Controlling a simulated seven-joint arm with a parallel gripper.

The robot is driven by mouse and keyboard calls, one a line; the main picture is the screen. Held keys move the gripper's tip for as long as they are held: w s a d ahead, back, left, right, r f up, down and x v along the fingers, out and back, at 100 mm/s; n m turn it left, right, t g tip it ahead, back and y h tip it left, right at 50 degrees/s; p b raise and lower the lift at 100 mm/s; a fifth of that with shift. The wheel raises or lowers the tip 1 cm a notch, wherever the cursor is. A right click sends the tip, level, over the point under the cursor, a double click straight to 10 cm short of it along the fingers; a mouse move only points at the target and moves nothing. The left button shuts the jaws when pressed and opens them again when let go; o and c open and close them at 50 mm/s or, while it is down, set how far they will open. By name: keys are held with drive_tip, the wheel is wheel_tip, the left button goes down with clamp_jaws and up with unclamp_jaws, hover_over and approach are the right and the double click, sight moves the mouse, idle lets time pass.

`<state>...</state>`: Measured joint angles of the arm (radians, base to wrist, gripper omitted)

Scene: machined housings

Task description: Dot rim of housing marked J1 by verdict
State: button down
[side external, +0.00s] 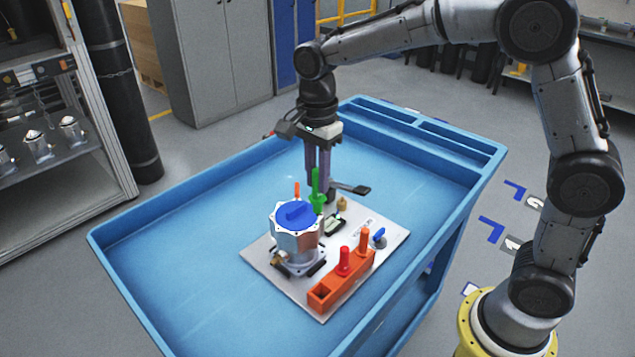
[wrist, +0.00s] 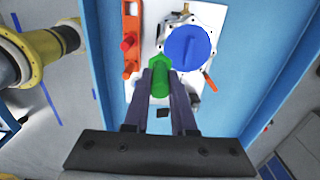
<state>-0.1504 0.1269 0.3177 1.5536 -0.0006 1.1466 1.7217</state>
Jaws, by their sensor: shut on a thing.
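My gripper (side external: 318,186) is shut on a green marker (side external: 315,180) and holds it upright behind the housing. In the wrist view the green marker (wrist: 160,80) sits between the two fingertips (wrist: 160,88). A silver housing (side external: 297,246) with a blue round cover (side external: 296,214) stands on a light plate (side external: 385,232). The blue cover also shows in the wrist view (wrist: 188,47), to the upper right of the marker. I cannot read a J1 mark. A small dark gauge-like device (side external: 335,223) lies beside the housing; its reading is too small to tell. Whether the marker tip touches anything is hidden.
An orange rack (side external: 324,296) at the plate's front holds a red marker (side external: 344,262) and an orange one (side external: 363,241).

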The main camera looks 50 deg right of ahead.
drive_tip(key=shift+r, duration=1.7)
idle(0.3)
drive_tip(key=shift+w, duration=0.1)
drive_tip(key=s+a+f, duration=0.7)
drive_tip(key=f, duration=0.1)
drive_tip(key=shift+s+f, duration=0.35)
drive_tip(key=shift+f, duration=0.05)
drive_tip(key=shift+f, duration=2.4)
drive_tip(key=shift+f, duration=1.4)
idle(0.9)
